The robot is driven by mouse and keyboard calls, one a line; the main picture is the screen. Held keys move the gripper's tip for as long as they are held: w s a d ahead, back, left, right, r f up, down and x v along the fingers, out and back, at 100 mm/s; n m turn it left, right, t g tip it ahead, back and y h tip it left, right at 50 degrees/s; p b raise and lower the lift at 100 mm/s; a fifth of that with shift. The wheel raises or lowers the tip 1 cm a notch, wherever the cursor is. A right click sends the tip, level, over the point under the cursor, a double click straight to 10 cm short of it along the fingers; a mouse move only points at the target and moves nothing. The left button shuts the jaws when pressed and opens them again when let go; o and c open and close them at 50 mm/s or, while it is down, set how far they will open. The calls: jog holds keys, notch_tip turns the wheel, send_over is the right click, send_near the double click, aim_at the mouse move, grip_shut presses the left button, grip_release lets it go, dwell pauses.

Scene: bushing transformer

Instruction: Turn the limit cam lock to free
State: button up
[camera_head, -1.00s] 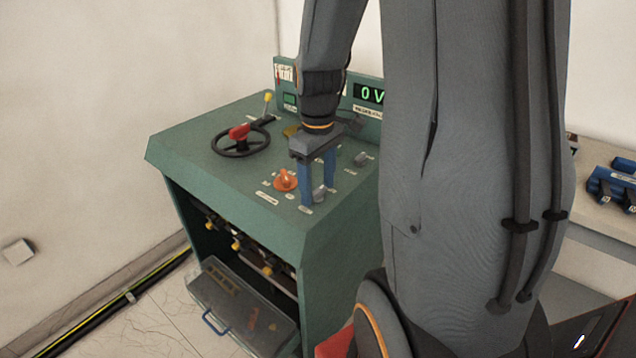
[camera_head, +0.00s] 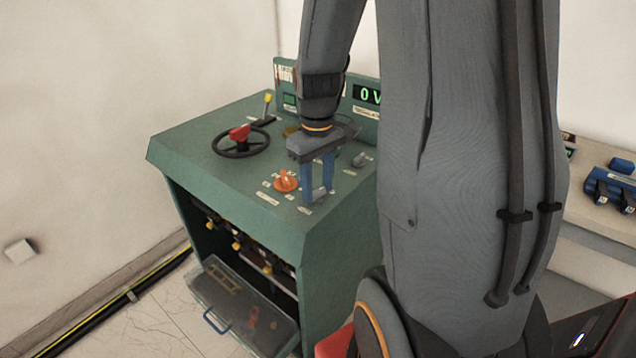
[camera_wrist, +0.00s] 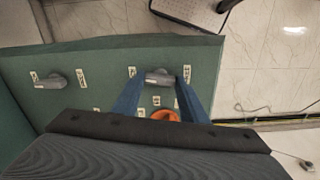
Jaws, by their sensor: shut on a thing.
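A small grey lever knob (camera_head: 318,197) sits near the front right edge of the green console's sloped top. I take it to be the limit cam lock, though its label is too small to read. My gripper (camera_head: 318,192) points down over it with its two blue fingers shut on the knob. In the wrist view the grey knob (camera_wrist: 158,78) shows between the blue fingertips (camera_wrist: 158,82). The fingers hide part of it, and I cannot tell which marked position it points to.
An orange knob (camera_head: 286,180) is close to the left of my fingers. A second grey knob (camera_head: 361,160) is farther back. A black handwheel (camera_head: 240,142) with a red hub and a yellow-tipped lever (camera_head: 267,102) stand on the left. The display (camera_head: 368,94) reads 0 V.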

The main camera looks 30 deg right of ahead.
aim_at(318, 190)
jog(key=m+p, duration=0.2)
jog(key=m, duration=0.2)
jog(key=shift+r+m, duration=0.15)
jog(key=shift+m, duration=0.15)
jog(key=m+p, duration=0.1)
jog(key=m, duration=0.2)
jog(key=shift+m, duration=0.3)
jog(key=m+p, duration=0.1)
jog(key=m, duration=0.3)
jog(key=shift+w, duration=0.1)
jog(key=shift+m+p, duration=0.4)
jog(key=shift+m, duration=1.4)
jog(key=o, duration=1)
jog(key=shift+o, duration=0.2)
jog(key=shift+r+b, duration=0.9)
jog(key=shift+r, duration=2.9)
